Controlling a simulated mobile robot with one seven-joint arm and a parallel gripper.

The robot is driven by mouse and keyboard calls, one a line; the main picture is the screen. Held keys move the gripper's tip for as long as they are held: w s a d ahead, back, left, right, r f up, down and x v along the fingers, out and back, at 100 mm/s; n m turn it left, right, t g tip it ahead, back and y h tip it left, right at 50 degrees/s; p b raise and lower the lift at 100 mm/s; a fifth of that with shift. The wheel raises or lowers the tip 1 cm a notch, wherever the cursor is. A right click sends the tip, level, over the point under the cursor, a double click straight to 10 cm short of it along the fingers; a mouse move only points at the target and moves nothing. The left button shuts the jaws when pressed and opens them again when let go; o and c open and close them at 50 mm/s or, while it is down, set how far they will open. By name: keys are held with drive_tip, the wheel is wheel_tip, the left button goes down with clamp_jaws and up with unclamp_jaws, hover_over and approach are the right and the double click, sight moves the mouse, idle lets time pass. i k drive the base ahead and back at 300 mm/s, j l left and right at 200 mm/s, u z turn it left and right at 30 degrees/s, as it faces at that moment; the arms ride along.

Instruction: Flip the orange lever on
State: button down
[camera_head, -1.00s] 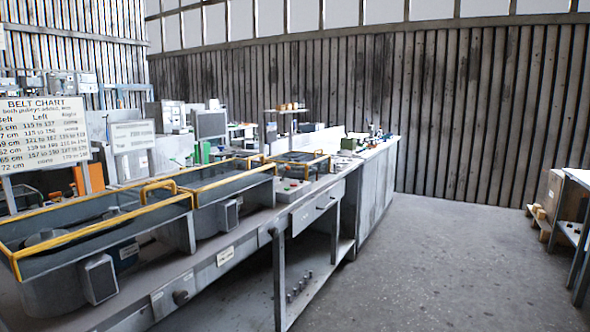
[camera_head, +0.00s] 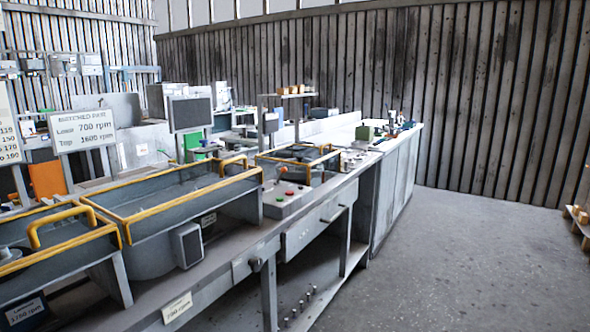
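I cannot make out an orange lever in this view. A grey control box (camera_head: 287,203) with small red and green buttons sits on the long bench, right of the near housings. Its details are too small to tell whether a lever is among them. An orange panel (camera_head: 47,178) stands upright behind the housings at the left. My gripper is not in view.
Open grey housings with yellow rails (camera_head: 165,206) line the long bench (camera_head: 215,272). A sign (camera_head: 85,130) reads "MATCHED PAIR". A dark screen (camera_head: 190,113) stands behind. Open floor (camera_head: 470,270) lies to the right; a pallet (camera_head: 578,222) is at the right edge.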

sight(283, 170)
drive_tip(key=i+l, duration=0.25)
drive_tip(key=i, duration=0.3)
drive_tip(key=i+l+u, duration=0.1)
drive_tip(key=i+l, duration=0.15)
drive_tip(key=i, duration=0.25)
drive_tip(key=i+l, duration=0.3)
drive_tip(key=i, duration=0.2)
